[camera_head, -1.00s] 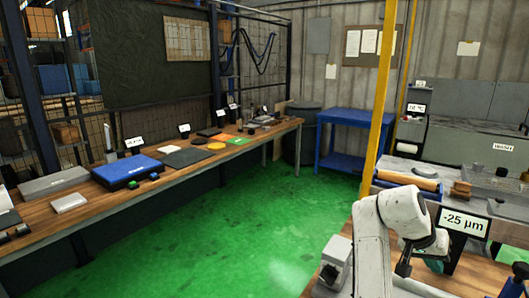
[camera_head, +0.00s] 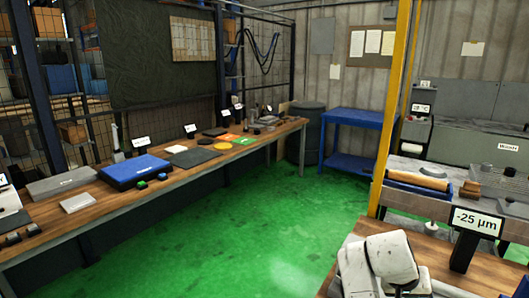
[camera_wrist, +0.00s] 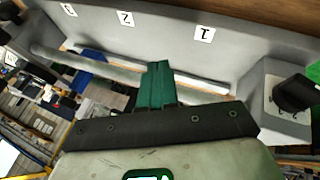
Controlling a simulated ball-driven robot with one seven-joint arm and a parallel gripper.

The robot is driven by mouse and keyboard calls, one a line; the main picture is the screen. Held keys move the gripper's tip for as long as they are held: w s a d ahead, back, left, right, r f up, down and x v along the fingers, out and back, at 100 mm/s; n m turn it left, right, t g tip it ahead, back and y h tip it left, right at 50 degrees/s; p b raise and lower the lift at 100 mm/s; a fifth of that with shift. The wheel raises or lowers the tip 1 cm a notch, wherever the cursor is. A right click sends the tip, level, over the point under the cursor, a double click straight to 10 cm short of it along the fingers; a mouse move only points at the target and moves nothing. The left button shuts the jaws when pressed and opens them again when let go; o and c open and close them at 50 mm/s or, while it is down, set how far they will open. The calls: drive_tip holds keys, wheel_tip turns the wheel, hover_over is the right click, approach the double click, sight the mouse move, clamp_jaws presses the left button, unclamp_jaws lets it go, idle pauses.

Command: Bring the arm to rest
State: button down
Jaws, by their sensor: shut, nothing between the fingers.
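My gripper (camera_wrist: 157,84) shows in the wrist view, its teal fingers together with nothing between them. Beyond the fingertips is a grey fixture (camera_wrist: 245,65) with white number labels along it and bright rods lying in it. I cannot tell whether the fingers touch it. In the head view my white arm is at the bottom right, low and partly cut off by the frame edge. The gripper itself does not show in the head view.
A black "-25 µm" sign (camera_head: 476,223) stands on the wooden bench right beside my arm. A yellow post (camera_head: 392,110) rises behind. A long workbench (camera_head: 60,221) with a blue case (camera_head: 133,170) runs along the left. The green floor (camera_head: 235,228) between is clear.

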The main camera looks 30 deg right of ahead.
drive_tip(key=a+f+n, duration=0.1)
drive_tip(key=a+f, duration=0.1)
drive_tip(key=s+a+f+n+t, duration=0.1)
drive_tip(key=a+f, duration=0.1)
drive_tip(key=a, duration=0.1)
drive_tip(key=a+f+n+y, duration=0.1)
drive_tip(key=a+f+n, duration=0.1)
drive_tip(key=a+f, duration=0.1)
drive_tip(key=shift+s+f+t, duration=0.1)
drive_tip(key=shift+s+t, duration=0.25)
drive_tip(key=shift+t, duration=0.05)
drive_tip(key=s+a+f+n+y, duration=0.2)
drive_tip(key=s+a+f+n, duration=0.1)
drive_tip(key=a, duration=0.6)
drive_tip(key=s+a+f+n+t+y, duration=0.1)
drive_tip(key=s+a+f+n+y, duration=0.2)
drive_tip(key=a, duration=0.7)
drive_tip(key=s+f, duration=0.2)
drive_tip(key=s, duration=0.2)
drive_tip(key=shift+n, duration=0.3)
drive_tip(key=shift+s, duration=0.1)
